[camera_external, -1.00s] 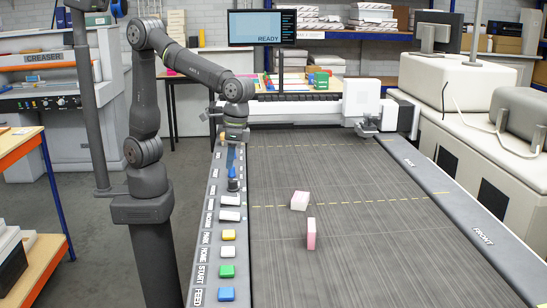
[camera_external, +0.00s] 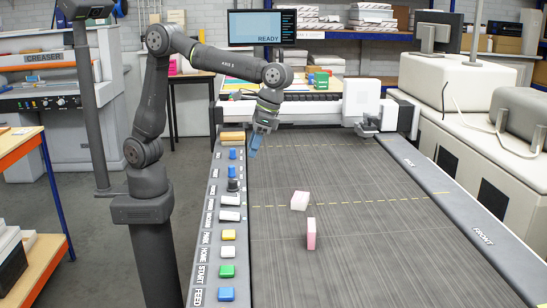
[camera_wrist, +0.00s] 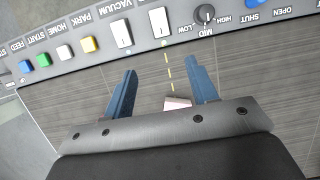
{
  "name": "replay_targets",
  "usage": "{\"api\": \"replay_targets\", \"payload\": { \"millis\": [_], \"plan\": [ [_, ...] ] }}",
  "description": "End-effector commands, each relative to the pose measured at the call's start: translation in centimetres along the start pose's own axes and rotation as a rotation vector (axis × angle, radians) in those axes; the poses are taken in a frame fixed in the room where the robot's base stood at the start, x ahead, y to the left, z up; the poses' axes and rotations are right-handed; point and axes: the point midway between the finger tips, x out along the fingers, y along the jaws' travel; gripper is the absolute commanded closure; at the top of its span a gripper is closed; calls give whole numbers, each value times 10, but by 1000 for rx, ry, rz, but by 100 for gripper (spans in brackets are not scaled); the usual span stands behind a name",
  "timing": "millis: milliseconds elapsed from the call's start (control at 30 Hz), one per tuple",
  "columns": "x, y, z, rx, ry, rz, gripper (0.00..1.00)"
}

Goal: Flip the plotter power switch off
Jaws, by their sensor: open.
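The control panel along the plotter's left edge carries two white rocker switches. One rocker (camera_wrist: 122,33) has the VACUUM label by it. The other rocker (camera_wrist: 159,20) is beside it toward the knob, and its label is cut off in the wrist view. In the external view the rockers appear as white blocks, VACUUM (camera_external: 230,216) nearer and the other (camera_external: 230,201) farther. I cannot tell their tilt surely. My gripper (camera_wrist: 161,66) is open and empty, its blue fingers pointing toward the panel. In the external view my gripper (camera_external: 253,146) is above the bed, right of the panel's far part.
A black LOW-MID-HIGH knob (camera_wrist: 204,15) and a blue SHUT-OPEN control (camera_wrist: 252,3) adjoin the rockers. Yellow (camera_external: 228,235), white, green and blue buttons line the nearer panel. Two pink-and-white blocks (camera_external: 300,200) (camera_external: 311,234) are on the bed. The screen (camera_external: 255,28) reads READY.

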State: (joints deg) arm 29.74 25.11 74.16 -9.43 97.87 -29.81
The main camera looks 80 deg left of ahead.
Motion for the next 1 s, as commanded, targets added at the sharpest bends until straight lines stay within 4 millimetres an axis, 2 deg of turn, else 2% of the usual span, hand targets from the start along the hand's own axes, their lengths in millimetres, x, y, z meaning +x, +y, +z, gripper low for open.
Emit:
{"api": "replay_targets", "payload": {
  "millis": [33, 167, 333, 800, 1000],
  "plan": [
    [-2, -1, -8, -2, -20, 1, 47],
    [-5, -2, -16, 3, -50, 5, 47],
    [11, -2, -15, 5, -56, 3, 47],
    [112, -2, -9, 4, -56, 1, 47],
    [146, -2, -8, 5, -54, 2, 47]
  ]
}}
